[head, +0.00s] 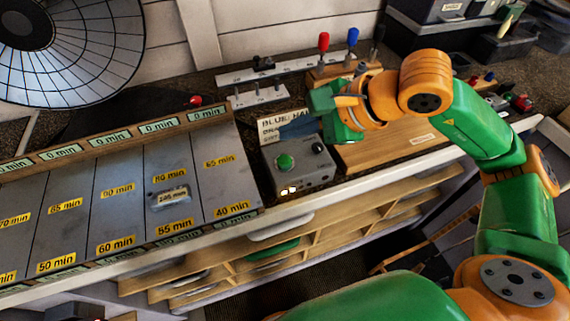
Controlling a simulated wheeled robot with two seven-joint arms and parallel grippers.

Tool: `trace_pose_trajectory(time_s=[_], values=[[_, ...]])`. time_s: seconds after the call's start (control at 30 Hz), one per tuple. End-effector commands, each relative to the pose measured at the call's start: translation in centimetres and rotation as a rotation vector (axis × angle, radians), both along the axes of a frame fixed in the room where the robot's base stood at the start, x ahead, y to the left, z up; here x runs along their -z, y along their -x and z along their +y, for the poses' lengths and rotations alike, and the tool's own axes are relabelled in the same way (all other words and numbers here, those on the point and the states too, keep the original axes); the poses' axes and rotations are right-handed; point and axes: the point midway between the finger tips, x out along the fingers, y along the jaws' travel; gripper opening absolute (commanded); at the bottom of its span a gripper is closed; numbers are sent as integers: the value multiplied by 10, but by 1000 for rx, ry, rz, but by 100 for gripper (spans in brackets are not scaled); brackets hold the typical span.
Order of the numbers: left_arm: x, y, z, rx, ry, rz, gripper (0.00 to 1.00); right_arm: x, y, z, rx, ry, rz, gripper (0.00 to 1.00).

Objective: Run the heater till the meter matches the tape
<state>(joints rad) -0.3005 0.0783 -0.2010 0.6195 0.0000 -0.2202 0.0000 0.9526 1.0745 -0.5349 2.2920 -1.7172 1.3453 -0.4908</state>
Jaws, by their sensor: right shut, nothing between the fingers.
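A round wire-guarded dish (65,35), which looks like the heater, is at the top left over a grey panel (75,220). The panel is split into strips with yellow tape labels (233,210) in minutes, such as 40, 55 and 60. A small display tag (171,198), perhaps the meter, lies on the strip marked 55 and 80; its reading is too small to be sure of. A grey control box (300,172) has a green button (285,162) and a black knob. My right gripper (322,112) is shut and empty, above and behind the box. My left gripper is out of view.
A printed card (282,122) stands behind the box, partly hidden by my gripper. A wooden board (385,145) is to the right. Red and blue handled tools (323,42) stand at the back. Shelves (320,232) run below the bench edge.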

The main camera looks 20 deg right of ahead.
Motion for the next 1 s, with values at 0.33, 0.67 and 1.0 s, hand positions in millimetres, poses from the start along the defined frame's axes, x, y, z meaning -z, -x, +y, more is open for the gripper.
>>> trace_pose_trajectory(time_s=[0.33, 0.67, 1.0], values=[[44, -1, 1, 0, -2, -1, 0, 45, 0, 0, 0, 0, -1, 0], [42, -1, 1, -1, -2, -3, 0, 43, 0, 0, -1, 1, 0, 0], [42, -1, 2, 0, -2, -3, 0, 43, 0, 0, -1, 1, 0, 0]])
